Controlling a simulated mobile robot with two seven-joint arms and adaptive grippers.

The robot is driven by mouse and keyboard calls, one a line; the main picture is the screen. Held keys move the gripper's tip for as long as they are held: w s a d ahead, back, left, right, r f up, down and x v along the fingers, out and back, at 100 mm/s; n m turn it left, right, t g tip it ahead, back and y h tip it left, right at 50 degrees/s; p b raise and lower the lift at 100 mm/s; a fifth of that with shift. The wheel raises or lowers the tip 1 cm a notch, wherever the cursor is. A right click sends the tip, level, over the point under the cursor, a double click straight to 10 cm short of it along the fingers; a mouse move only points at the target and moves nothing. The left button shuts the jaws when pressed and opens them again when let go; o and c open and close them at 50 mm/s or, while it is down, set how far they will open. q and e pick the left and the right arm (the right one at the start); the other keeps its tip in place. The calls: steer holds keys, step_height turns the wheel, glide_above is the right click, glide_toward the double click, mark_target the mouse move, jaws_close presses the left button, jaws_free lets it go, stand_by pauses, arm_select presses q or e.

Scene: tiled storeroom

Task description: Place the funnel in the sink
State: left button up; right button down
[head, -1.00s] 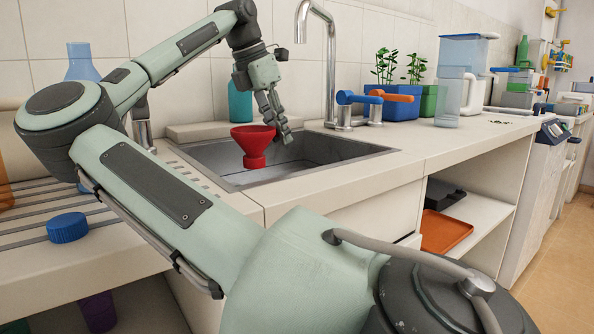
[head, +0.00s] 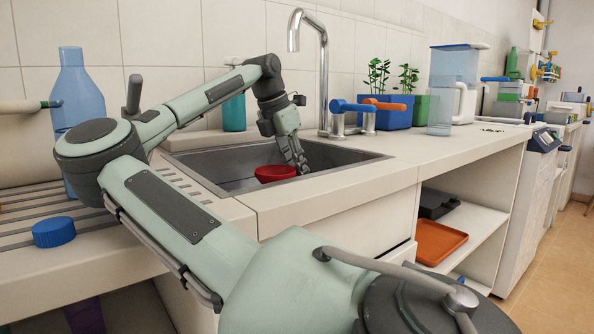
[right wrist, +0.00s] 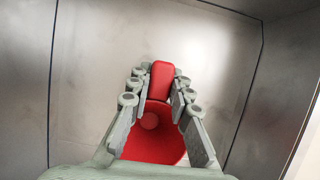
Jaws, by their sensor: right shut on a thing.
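The red funnel (head: 275,174) is held inside the sink basin. In the head view only its wide upper part shows above the sink's front edge, and its lower part is hidden. My right gripper (head: 299,163) points down into the sink (head: 215,160), its fingers at the funnel's right side. In the right wrist view the funnel (right wrist: 150,146) lies between the two fingers of my right gripper (right wrist: 160,84), with bare metal sink walls around it. I cannot tell whether the funnel touches the sink floor. My left gripper is not in view.
A chrome tap (head: 323,75) stands behind the sink. Planters (head: 393,116) and a water pitcher (head: 453,85) are on the counter to the right. A blue bottle (head: 75,90) and a blue cap (head: 54,232) are at the left.

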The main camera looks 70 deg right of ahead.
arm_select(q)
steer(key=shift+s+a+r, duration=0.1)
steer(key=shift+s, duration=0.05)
arm_select(e)
steer(key=shift+f, duration=0.2)
steer(key=c, duration=1.4)
jaws_free()
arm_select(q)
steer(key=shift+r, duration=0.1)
arm_select(e)
steer(key=shift+r, duration=0.15)
steer(key=shift+r, duration=0.25)
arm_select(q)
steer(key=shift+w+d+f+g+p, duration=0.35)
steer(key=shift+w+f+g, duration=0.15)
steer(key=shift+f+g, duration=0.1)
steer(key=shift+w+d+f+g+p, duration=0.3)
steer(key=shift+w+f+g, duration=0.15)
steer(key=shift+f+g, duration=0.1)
arm_select(e)
steer(key=v, duration=0.7)
